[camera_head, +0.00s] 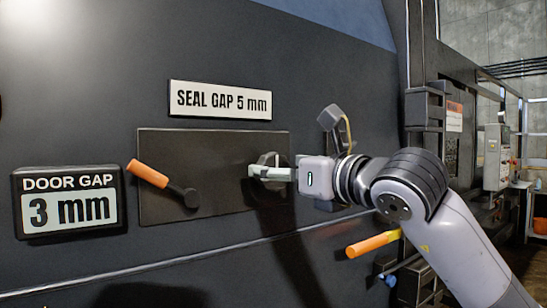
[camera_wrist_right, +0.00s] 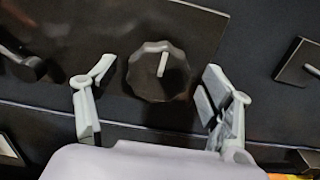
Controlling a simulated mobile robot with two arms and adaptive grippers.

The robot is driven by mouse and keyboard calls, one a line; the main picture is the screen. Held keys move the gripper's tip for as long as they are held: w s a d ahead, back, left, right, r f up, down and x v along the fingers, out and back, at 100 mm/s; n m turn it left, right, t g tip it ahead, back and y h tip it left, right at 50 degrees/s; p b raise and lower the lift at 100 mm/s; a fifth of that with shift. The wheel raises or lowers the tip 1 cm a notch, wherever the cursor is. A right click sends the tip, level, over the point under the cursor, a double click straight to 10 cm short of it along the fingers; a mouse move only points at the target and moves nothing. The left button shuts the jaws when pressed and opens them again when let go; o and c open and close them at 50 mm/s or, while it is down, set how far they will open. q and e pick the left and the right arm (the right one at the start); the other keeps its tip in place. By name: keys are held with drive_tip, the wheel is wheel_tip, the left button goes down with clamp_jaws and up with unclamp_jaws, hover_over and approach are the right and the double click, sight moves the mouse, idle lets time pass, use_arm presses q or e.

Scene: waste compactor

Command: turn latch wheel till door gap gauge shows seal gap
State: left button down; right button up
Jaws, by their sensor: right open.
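The door gap gauge (camera_head: 68,202) on the left of the dark panel reads 3 mm. A sign (camera_head: 220,100) above the plate says SEAL GAP 5 mm. The latch wheel (camera_wrist_right: 150,85) is a dark, many-sided knob with a pale mark pointing nearly straight up in the right wrist view. In the head view my gripper partly hides the wheel (camera_head: 267,160). My right gripper (camera_head: 262,172) is at the wheel. In the wrist view its open fingers (camera_wrist_right: 160,76) stand on either side of the wheel, with visible gaps. My left gripper is not in view.
An orange-handled lever (camera_head: 148,173) sits left of the wheel on the same dark plate (camera_head: 225,150). Another orange handle (camera_head: 373,244) sticks out below my right wrist. Machinery with a grey box (camera_head: 496,157) stands at the right.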

drive_tip(key=shift+p+x, duration=0.35)
drive_tip(key=shift+x, duration=1.1)
drive_tip(key=c, duration=1.1)
